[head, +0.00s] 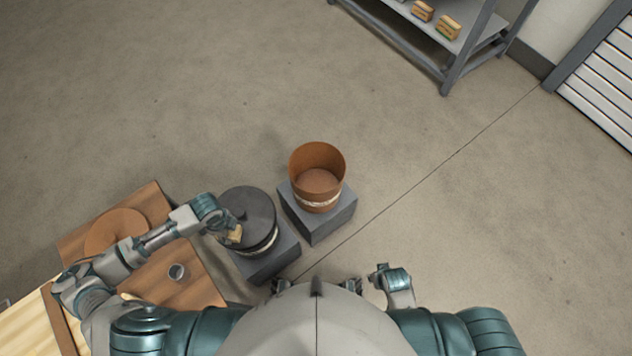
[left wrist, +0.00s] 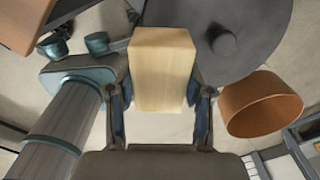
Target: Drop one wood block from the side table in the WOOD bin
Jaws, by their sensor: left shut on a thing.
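My left gripper (head: 235,235) is shut on a pale wood block (left wrist: 162,68), which also shows in the head view (head: 234,233). It holds the block over the near-left edge of a dark round bin (head: 262,244). That bin is covered by a dark lid with a knob (left wrist: 224,42). An open brown bin (head: 318,178) stands to its right and looks empty; it also shows in the left wrist view (left wrist: 262,108). Each bin has a pale band, but no lettering is readable. The wooden side table (head: 200,292) is at left. Part of my right arm shows at bottom centre; its fingers are unclear.
A brown disc (head: 118,230) and a small grey cup (head: 177,272) are on the side table. The bins stand on grey plinths (head: 322,226). A grey shelf (head: 440,62) with small blocks is at top right. The floor between is clear.

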